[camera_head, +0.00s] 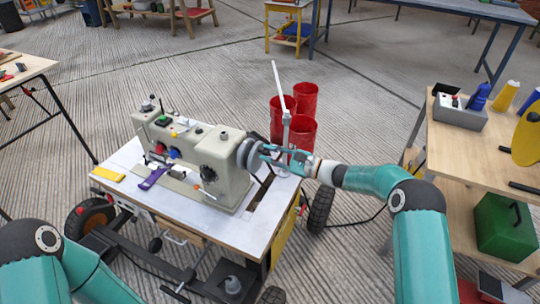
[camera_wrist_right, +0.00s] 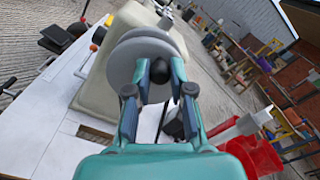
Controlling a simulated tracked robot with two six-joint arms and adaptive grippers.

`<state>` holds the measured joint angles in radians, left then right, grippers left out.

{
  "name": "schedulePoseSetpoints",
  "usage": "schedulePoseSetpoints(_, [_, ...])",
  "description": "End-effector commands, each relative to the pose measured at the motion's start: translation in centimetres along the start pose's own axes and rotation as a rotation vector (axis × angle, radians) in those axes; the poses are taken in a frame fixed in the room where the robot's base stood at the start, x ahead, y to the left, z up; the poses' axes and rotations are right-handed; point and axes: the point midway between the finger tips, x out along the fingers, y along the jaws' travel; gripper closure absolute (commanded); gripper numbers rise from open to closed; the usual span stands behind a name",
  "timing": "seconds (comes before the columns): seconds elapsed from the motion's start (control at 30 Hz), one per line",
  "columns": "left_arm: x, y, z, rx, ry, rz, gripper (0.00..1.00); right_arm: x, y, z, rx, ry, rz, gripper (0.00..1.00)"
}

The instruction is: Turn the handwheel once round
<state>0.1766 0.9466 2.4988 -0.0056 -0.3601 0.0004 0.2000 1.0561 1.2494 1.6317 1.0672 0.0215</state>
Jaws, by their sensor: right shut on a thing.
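The sewing machine (camera_head: 197,155) stands on a white table top on a wheeled cart. Its grey handwheel (camera_head: 245,152) is on the right end of the machine; in the right wrist view the handwheel (camera_wrist_right: 145,47) fills the space ahead of the jaws. My right gripper (camera_head: 262,154) is at the handwheel, with its two fingers on either side of a dark round knob (camera_wrist_right: 159,71) on the wheel face. It is shut on that knob. My left arm shows at the lower left, but its gripper is out of view.
Red cylinders (camera_head: 304,131) and a pale upright post stand just behind the right gripper. A purple item (camera_head: 154,177) and a yellow item (camera_head: 107,173) lie on the table's front left. A wooden bench (camera_head: 462,150) with bottles and a grey tray is at the right.

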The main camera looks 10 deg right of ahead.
Motion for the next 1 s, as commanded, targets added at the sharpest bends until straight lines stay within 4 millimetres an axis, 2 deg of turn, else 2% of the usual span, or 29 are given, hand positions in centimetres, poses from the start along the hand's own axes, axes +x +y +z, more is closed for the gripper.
schedulePoseSetpoints(0.07, [0.0, 0.0, 0.0, 0.0, 0.0, 0.0, 1.0, 0.0, 0.1, -0.1, 0.001, 0.001, 0.002, 1.0])
schedulePoseSetpoints(0.1, [0.0, 0.0, 0.0, 0.0, 0.0, 0.0, 1.0, 0.0, 0.1, -0.1, 0.001, 0.001, 0.002, 0.73])
schedulePoseSetpoints(0.23, [0.0, 0.0, 0.0, 0.0, 0.0, 0.0, 1.0, 0.0, 0.1, -0.1, 0.0, 0.001, 0.002, 0.53])
schedulePoseSetpoints(0.53, [0.0, 0.0, 0.0, 0.0, 0.0, 0.0, 1.0, -0.1, 0.1, 0.0, -0.001, 0.0, 0.0, 0.53])
schedulePoseSetpoints(0.67, [-0.1, 0.0, 0.0, 0.0, 0.0, 0.0, 1.0, -0.8, 0.0, -0.1, -0.001, 0.001, -0.001, 0.53])
schedulePoseSetpoints(0.77, [-0.1, 0.0, 0.0, 0.0, 0.0, 0.0, 1.0, -2.1, -0.1, -0.1, 0.001, 0.003, -0.002, 0.53])
schedulePoseSetpoints(1.0, [-0.1, 0.0, 0.0, 0.0, 0.0, 0.0, 1.0, -6.8, 0.0, -0.2, 0.001, 0.003, -0.002, 0.53])
